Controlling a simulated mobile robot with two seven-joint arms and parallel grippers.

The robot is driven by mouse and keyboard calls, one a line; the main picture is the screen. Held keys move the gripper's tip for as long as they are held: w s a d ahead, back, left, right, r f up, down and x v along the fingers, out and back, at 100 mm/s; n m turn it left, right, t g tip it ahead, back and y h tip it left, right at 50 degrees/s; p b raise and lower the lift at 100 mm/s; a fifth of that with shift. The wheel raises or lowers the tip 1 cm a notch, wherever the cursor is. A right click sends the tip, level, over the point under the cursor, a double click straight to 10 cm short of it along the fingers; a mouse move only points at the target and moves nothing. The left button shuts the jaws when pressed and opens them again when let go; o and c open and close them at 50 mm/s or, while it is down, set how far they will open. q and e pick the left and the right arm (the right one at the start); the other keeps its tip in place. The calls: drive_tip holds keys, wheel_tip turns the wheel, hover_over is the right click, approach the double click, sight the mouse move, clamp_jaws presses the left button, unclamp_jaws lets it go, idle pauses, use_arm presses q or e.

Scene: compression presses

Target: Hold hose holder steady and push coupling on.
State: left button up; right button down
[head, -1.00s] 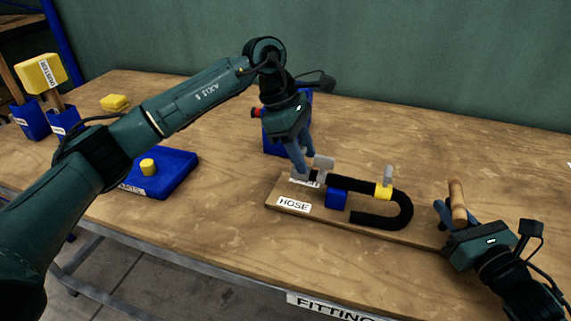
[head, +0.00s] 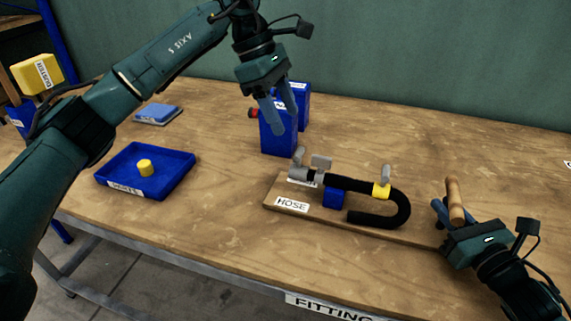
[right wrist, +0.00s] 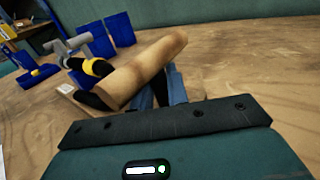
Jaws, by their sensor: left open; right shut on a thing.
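The wooden hose holder (head: 277,207), labelled HOSE, lies on the table with a curved black hose (head: 407,208) on it. A grey coupling (head: 298,174) with an upright tab sits at the hose's left end. I cannot tell how far on it is. My left gripper (head: 286,120) is open and empty, above and behind the coupling, apart from it. My right gripper (head: 447,212) is shut on the round wooden handle (head: 456,199) at the holder's right end. The handle also crosses the right wrist view (right wrist: 145,70).
A blue box (head: 278,137) with a red knob stands behind the holder. A blue tray (head: 178,184) with a yellow cylinder (head: 145,167) is at left, and a blue pad (head: 157,113) lies behind it.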

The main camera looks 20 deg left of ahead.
use_arm(q)
drive_tip(key=shift+v, duration=1.45)
use_arm(e)
drive_tip(key=c, duration=1.3)
unclamp_jaws()
